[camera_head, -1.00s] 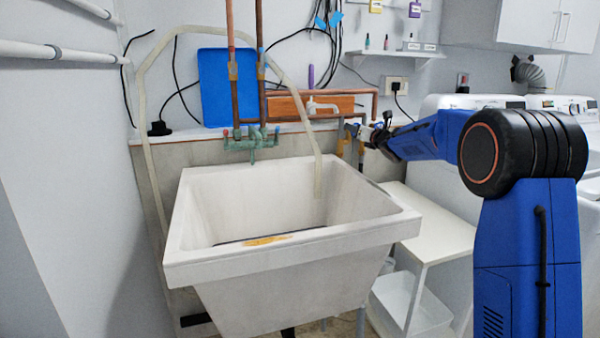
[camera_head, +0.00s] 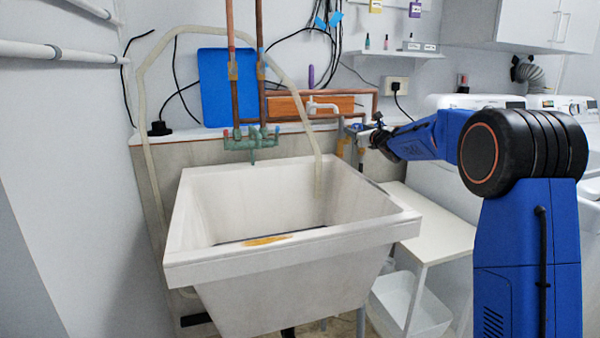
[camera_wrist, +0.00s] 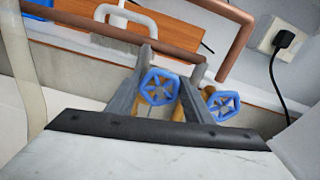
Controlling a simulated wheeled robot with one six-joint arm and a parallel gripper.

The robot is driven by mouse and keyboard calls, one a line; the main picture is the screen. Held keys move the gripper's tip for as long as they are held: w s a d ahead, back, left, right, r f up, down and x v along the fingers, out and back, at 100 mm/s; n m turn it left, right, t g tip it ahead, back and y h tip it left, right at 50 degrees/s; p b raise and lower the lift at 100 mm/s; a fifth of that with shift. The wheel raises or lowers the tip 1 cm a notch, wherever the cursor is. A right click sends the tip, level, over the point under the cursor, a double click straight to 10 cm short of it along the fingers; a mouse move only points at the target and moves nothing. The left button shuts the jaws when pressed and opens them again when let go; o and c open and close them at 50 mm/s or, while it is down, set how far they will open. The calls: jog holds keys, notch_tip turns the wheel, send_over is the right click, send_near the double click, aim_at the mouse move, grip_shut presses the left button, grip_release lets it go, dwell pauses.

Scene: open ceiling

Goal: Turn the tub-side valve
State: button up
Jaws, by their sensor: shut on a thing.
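Two blue valve wheels show in the wrist view, side by side on brass valve bodies under copper pipes. The left one, on the tub's side, is the tub-side valve (camera_wrist: 159,87). The other blue valve (camera_wrist: 223,105) is just to its right. My gripper (camera_wrist: 160,84) has one grey finger on each side of the left wheel and is shut on it. In the head view, my gripper (camera_head: 359,131) reaches to the pipes behind the tub's right rear corner. The wheels are too small to make out there.
The white utility tub (camera_head: 290,243) stands in front of the wall pipes. A white side table (camera_head: 440,225) and washing machines stand to the right.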

jog(key=shift+n, duration=1.7)
jog(key=shift+f, duration=0.1)
jog(key=o, duration=1.2)
jog(key=shift+s, duration=0.1)
jog(key=v, duration=1.7)
jog(key=shift+s, duration=0.15)
